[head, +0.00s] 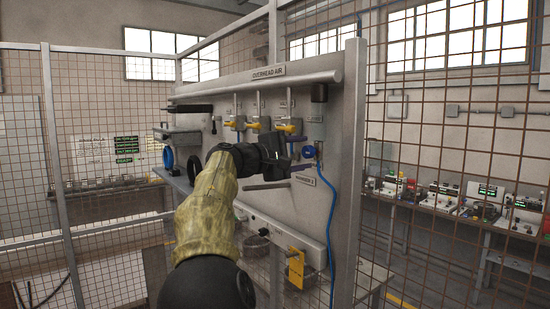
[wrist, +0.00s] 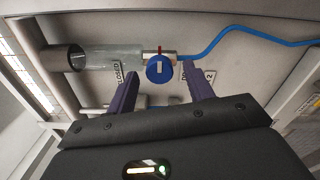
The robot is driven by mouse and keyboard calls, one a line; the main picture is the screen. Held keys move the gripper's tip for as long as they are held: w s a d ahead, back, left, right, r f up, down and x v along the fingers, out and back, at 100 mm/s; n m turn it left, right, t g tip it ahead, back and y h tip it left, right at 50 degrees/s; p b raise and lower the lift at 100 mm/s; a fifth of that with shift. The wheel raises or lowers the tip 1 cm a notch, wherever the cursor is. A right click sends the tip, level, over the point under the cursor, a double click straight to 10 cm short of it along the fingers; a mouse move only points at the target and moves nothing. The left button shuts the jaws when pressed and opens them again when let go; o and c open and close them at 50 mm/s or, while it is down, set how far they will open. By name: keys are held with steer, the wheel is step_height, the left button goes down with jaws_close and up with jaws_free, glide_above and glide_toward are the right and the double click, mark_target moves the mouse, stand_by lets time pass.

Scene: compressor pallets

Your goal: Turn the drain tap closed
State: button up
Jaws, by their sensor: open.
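The drain tap is a round blue knob (wrist: 160,69) with a short white line on its face, upright in the wrist view. A small red mark is just above it. A CLOSED label (wrist: 121,76) is left of the knob; another label (wrist: 209,74) on the right is partly hidden by a finger. In the head view the blue knob (head: 309,152) is on the right of the panel. My gripper (wrist: 161,74) is open, its purple fingers on either side of the knob. Contact cannot be told. It also shows in the head view (head: 301,165).
A clear bowl with a dark end (wrist: 105,60) is left of the knob, and a blue hose (wrist: 235,36) runs right. The panel (head: 345,120) carries several yellow-handled valves (head: 256,126) left of the tap. Wire mesh fencing (head: 445,150) stands around it.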

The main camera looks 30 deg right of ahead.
steer(key=s+a+b, duration=0.1)
steer(key=a+b, duration=0.4)
steer(key=a, duration=1.2)
steer(key=shift+s, duration=0.15)
steer(key=w+d+f+n+t+y, duration=0.1)
steer(key=w+d+f+y, duration=0.15)
steer(key=f, duration=0.45)
steer(key=w+d+f+n+t+y, duration=0.1)
steer(key=d+f+y, duration=0.15)
steer(key=f, duration=0.45)
step_height(320, 180, down, 18)
steer(key=s+a+y, duration=0.2)
steer(key=a+y, duration=0.1)
steer(key=y, duration=0.2)
steer(key=s+a+f+m+y, duration=0.2)
steer(key=s+a+f+y, duration=0.2)
steer(key=s+a+f, duration=0.3)
steer(key=s+a+f+m+g+y, duration=0.1)
steer(key=s+a+f+m+y, duration=0.2)
steer(key=s+a+f, duration=0.5)
steer(key=s+f+y, duration=0.1)
steer(key=s+f, duration=0.4)
steer(key=f, duration=0.1)
steer(key=shift+a+m, duration=0.25)
steer(key=shift+m, duration=0.05)
